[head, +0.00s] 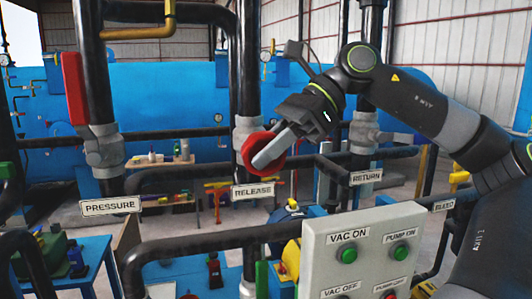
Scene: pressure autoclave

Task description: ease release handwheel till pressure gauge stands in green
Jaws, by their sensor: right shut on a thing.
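The release handwheel (249,152) is a red wheel on the black vertical pipe, above the RELEASE label (253,190). My right gripper (268,155) reaches in from the right and is shut on the handwheel, its fingers covering part of the rim. A small round gauge (265,56) shows at the upper middle, beside the pipe; its needle and colours are too small to read. My left gripper is out of view.
A grey control box (335,240) with VAC and PUMP buttons stands at the lower right. A PRESSURE pipe with a long red lever (74,88) is at left. A RETURN pipe (362,130) stands behind my right arm. A big blue vessel (165,95) fills the background.

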